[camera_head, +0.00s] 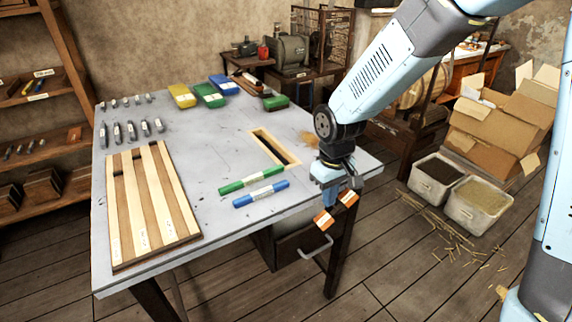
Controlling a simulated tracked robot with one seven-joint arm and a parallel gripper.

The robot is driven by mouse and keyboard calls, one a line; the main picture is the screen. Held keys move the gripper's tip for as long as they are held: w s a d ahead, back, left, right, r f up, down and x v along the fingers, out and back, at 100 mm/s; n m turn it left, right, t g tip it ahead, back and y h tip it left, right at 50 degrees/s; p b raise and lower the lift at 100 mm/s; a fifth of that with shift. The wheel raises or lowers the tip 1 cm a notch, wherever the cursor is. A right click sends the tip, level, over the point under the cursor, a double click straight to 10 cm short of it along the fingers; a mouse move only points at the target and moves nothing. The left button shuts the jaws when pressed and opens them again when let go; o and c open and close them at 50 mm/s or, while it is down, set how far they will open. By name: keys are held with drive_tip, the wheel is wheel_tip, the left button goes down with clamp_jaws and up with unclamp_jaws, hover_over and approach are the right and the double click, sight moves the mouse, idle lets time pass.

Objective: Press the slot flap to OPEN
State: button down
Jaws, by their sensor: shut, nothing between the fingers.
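The slot (254,133) is a narrow rectangular opening in the grey tabletop with a pale wooden rim, right of the table's middle. Its inside looks partly dark. I cannot make out the flap clearly, nor any OPEN marking.
Green (251,180) and blue (261,194) labelled bars lie in front of the slot. A slatted wooden board (148,200) lies at the left. Coloured boxes (209,95) stand at the back. A drawer (300,245) is below the table. Open cartons (505,125) stand at the right.

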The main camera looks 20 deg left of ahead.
drive_tip(key=shift+r, duration=0.15)
drive_tip(key=shift+r, duration=1.85)
drive_tip(key=d+r+m+t, duration=0.3)
drive_tip(key=d+r+m, duration=0.2)
drive_tip(key=d+r, duration=1)
drive_tip(key=s+d+r+m+t, duration=0.1)
drive_tip(key=s+d+r+m, duration=0.1)
drive_tip(key=s+d, duration=0.3)
drive_tip(key=s+d+r+m+t, duration=0.1)
drive_tip(key=s+d+r+m, duration=0.2)
drive_tip(key=d, duration=0.7)
drive_tip(key=s, duration=0.2)
drive_tip(key=shift+s+d+t, duration=0.3)
drive_tip(key=shift+s+d, duration=0.05)
drive_tip(key=shift+d, duration=0.05)
